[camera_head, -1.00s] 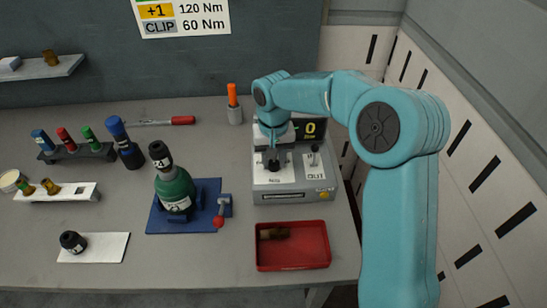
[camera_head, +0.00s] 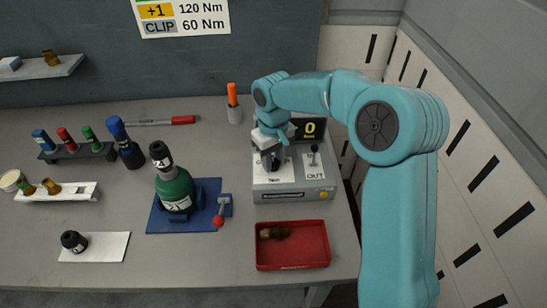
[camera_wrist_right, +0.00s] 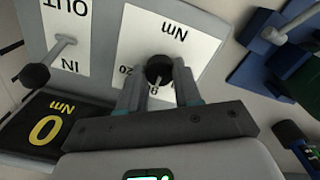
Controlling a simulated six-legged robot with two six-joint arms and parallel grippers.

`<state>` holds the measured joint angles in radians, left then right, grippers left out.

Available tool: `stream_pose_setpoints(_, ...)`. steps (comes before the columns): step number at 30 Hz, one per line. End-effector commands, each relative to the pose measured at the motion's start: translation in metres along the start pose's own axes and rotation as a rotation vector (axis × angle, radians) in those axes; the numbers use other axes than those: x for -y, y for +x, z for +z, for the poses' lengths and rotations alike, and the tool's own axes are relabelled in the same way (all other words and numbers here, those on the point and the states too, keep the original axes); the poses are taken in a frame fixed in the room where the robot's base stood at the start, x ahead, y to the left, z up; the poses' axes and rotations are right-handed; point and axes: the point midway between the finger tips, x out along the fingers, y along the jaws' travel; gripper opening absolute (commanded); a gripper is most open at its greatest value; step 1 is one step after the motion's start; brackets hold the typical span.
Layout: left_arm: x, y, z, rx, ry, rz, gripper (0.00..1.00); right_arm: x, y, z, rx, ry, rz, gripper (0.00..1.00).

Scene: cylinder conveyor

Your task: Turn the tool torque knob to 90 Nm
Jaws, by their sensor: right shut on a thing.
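The torque knob (camera_wrist_right: 159,70) is a dark round knob on a white label marked Nm, on the grey tool box (camera_head: 292,195). My right gripper (camera_head: 269,160) comes down over it from above and is shut on it. In the right wrist view the two fingers (camera_wrist_right: 158,90) stand on either side of the knob. A 20 shows on the dial; most of the scale and the pointer's exact setting are hidden or too small to read. The black display (camera_head: 310,129) shows a yellow 0, also in the right wrist view (camera_wrist_right: 45,127). My left gripper is not in view.
An IN/OUT lever (camera_head: 314,157) stands right of the knob. A red tray (camera_head: 291,267) holds a brown piece. A green bottle (camera_head: 175,187) stands on a blue mount at the left. A wall sign (camera_head: 183,17) reads +1 120 Nm, CLIP 60 Nm.

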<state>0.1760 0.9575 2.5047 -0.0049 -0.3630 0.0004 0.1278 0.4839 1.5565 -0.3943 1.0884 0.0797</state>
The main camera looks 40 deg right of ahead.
Motion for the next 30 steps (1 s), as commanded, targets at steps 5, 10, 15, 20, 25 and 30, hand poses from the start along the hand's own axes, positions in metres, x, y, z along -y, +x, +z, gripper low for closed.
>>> stream_pose_setpoints(5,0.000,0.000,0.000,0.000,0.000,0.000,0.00,0.000,0.001,0.000,0.000,0.000,0.000,0.03)
stream_pose_setpoints(10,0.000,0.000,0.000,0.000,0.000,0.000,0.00,0.000,0.001,0.000,0.000,0.001,0.000,0.59)
stream_pose_setpoints(15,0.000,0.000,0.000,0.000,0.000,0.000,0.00,0.000,0.000,0.000,0.000,0.001,0.000,0.59)
stream_pose_setpoints(20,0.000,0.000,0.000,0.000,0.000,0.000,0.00,0.000,-0.002,0.000,-0.001,0.001,0.000,0.59)
stream_pose_setpoints(25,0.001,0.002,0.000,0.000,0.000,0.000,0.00,0.000,-0.025,-0.001,-0.006,0.002,0.001,0.59)
stream_pose_setpoints(30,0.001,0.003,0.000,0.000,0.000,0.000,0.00,0.000,-0.071,-0.002,-0.008,0.001,0.000,0.59)
